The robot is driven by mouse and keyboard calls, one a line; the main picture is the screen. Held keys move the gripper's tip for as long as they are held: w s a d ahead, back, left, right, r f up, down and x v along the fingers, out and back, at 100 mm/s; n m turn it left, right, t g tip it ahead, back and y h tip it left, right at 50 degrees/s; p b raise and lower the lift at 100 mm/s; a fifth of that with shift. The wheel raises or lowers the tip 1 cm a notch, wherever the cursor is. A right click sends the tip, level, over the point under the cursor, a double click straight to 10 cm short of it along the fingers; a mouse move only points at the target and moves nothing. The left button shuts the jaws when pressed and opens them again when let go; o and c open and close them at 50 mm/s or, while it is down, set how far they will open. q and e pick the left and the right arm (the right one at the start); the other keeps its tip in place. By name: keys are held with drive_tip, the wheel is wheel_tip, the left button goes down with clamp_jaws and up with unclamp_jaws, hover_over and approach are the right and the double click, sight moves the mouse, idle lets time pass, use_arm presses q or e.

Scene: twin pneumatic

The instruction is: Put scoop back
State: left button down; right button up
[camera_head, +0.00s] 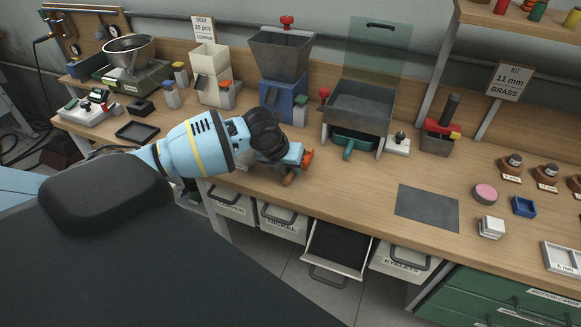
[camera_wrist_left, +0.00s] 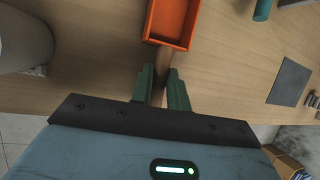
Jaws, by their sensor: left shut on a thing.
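The scoop (camera_head: 308,158) has an orange open-topped pan and a brown wooden handle (camera_head: 288,180). In the left wrist view the orange pan (camera_wrist_left: 186,37) is beyond the fingertips, with bare wood bench around it. My left gripper (camera_head: 293,167) is near the bench's front edge, in front of the blue-based hopper. In the left wrist view its green fingers (camera_wrist_left: 163,88) are shut on the wooden handle. Whether the scoop touches the bench is hard to tell. My right gripper is not in view.
A grey hopper (camera_head: 285,52) on a blue base and a grey bin (camera_head: 358,105) with a teal-handled part (camera_head: 347,147) stand behind. A dark mat (camera_head: 427,207) lies to the right. One drawer (camera_head: 327,270) below is open, with a dark inside.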

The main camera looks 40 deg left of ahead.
use_arm(q)
drive_tip(key=shift+f, duration=0.1)
drive_tip(key=c, duration=1.4)
unclamp_jaws()
drive_tip(key=shift+f, duration=0.1)
drive_tip(key=shift+o, duration=0.2)
drive_tip(key=d+v, duration=0.1)
drive_tip(key=v, duration=1.1)
drive_tip(key=shift+a+r+p, duration=0.25)
drive_tip(key=shift+a+p, duration=0.2)
